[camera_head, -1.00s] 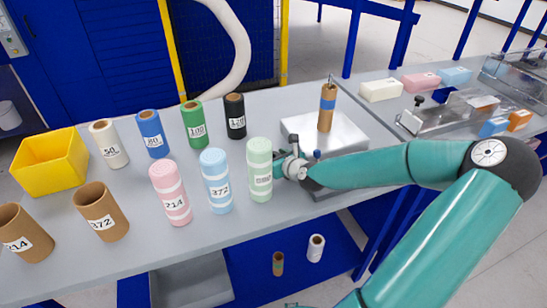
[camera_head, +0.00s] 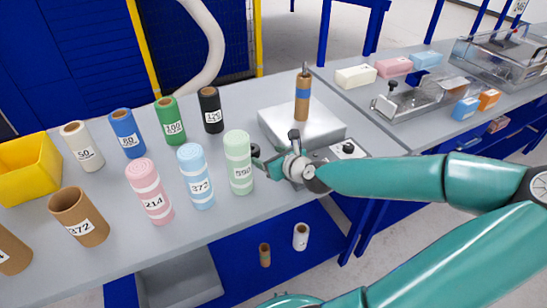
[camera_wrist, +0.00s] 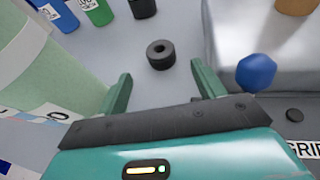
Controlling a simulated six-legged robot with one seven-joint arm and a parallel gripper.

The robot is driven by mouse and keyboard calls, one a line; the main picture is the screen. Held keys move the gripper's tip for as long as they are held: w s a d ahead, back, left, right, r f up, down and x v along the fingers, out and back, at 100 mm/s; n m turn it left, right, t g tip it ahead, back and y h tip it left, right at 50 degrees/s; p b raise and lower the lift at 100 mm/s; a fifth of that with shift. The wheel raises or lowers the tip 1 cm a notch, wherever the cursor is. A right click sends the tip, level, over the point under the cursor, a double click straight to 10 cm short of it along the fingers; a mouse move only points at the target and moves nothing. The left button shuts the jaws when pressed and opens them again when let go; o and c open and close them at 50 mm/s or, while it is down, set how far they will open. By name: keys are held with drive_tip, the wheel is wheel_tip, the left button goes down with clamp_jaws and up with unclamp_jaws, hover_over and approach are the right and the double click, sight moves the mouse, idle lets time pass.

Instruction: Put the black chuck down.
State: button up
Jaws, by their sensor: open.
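The black chuck (camera_wrist: 160,54), a short black ring with a hole in its top, is on the grey tabletop ahead of my fingertips in the wrist view. In the head view, a small dark shape that appears to be the chuck (camera_head: 255,150) shows beside the pale green roll (camera_head: 239,165). My gripper (camera_wrist: 160,90) is open, with its two green fingers wide apart and nothing between them. In the head view, my gripper (camera_head: 276,164) is just right of the chuck, and its fingers are partly hidden.
The pale green roll (camera_wrist: 50,80) stands close on the left of my gripper. A metal block (camera_head: 322,125) with a brown post (camera_head: 302,100) and a blue knob (camera_wrist: 256,72) are on the right. Several coloured rolls and a yellow bin (camera_head: 25,170) stand further left.

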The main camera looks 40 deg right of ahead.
drive_tip(key=shift+v, duration=0.9)
